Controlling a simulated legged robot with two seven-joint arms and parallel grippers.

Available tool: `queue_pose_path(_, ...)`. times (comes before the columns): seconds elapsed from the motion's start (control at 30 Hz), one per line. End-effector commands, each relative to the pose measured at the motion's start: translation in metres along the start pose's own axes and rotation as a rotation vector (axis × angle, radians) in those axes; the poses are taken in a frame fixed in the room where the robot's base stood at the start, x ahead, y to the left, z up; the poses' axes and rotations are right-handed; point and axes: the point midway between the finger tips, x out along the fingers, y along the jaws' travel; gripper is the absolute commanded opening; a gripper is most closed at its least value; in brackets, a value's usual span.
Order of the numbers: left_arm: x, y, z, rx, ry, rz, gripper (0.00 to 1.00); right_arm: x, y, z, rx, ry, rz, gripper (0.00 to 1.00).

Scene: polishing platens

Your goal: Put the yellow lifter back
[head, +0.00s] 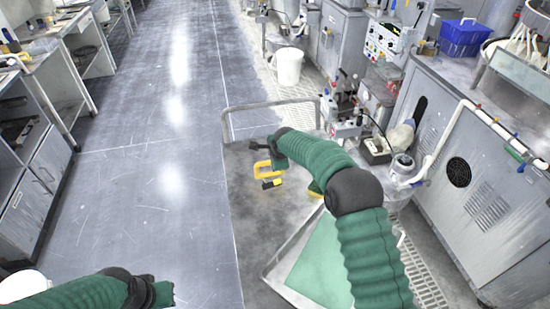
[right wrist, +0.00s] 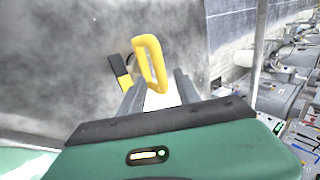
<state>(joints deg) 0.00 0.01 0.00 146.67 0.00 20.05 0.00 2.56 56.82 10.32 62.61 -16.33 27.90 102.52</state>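The yellow lifter (head: 262,170) has a loop-shaped handle and a black-and-yellow end piece. In the head view it shows over the grey cart top (head: 247,215), just below my right gripper (head: 258,156). In the right wrist view the lifter's handle (right wrist: 150,64) appears ahead of the gap between my two spread fingers (right wrist: 158,92), with the black-and-yellow piece to its left. The right gripper looks open, and I see no finger closed on the handle. My left gripper (head: 168,291) is low at the left, away from the lifter; its fingers are not clear.
Another yellow piece (head: 315,190) is partly hidden behind my right arm. A green-surfaced tray (head: 322,262) lies at the cart's near end. Machines with hoses stand to the right, with a blue bin (head: 463,38) on top. Open floor (head: 150,200) lies left of the cart.

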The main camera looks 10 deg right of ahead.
Motion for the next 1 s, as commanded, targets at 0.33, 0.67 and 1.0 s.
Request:
queue_pose_path(0.33,0.008,0.000,0.002,0.000,0.000,0.000,0.00,-0.057,0.001,0.000,-0.001,0.001,0.002,0.40)
queue_pose_path(0.67,0.008,0.000,0.002,0.000,0.000,0.000,0.00,-0.112,0.079,-0.005,-0.475,-0.011,0.105,0.40)
queue_pose_path(1.0,0.008,0.000,0.002,0.000,0.000,0.000,0.00,-0.225,0.314,-0.028,-1.461,-0.225,0.290,0.40)
